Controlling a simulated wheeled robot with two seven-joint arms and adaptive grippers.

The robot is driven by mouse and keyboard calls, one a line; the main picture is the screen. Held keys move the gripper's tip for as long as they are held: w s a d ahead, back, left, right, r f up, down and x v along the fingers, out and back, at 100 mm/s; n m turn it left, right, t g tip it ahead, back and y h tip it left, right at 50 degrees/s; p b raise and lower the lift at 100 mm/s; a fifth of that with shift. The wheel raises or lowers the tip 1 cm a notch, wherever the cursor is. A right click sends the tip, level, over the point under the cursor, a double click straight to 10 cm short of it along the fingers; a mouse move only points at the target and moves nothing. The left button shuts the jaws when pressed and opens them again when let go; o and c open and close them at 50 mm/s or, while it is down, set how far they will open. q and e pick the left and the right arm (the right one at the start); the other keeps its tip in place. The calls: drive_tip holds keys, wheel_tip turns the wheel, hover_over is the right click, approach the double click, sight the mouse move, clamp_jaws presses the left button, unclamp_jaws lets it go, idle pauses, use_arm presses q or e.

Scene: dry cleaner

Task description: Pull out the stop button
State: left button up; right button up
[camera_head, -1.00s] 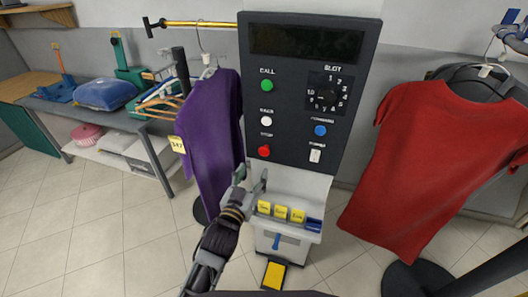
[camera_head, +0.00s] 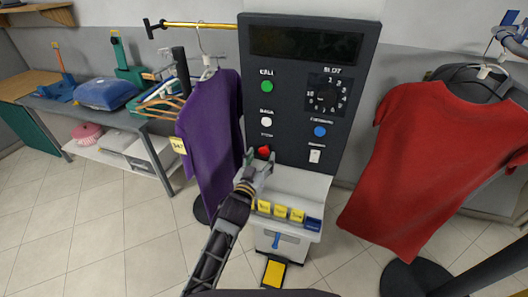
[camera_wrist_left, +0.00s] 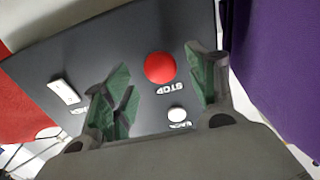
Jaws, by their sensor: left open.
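The red stop button (camera_head: 264,151) is low on the left side of the dark control panel (camera_head: 291,100). My left gripper (camera_head: 261,161) is right at it, its fingertips just below and around the button in the head view. In the left wrist view the red round button (camera_wrist_left: 160,68) lies between the two open green-padded fingers (camera_wrist_left: 158,90), with the STOP label beside it. The fingers look apart from the button, with nothing held. Whether they touch the panel I cannot tell. My right gripper is not in view.
The panel also carries a green call button (camera_head: 267,86), a white button (camera_head: 266,122), a blue button (camera_head: 320,131), a slot dial (camera_head: 326,95) and a white switch (camera_head: 315,156). A purple shirt (camera_head: 210,135) hangs close on the left, a red shirt (camera_head: 440,165) on the right.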

sight(263, 154)
use_arm(q)
drive_tip(key=shift+x, duration=2)
clamp_jaws()
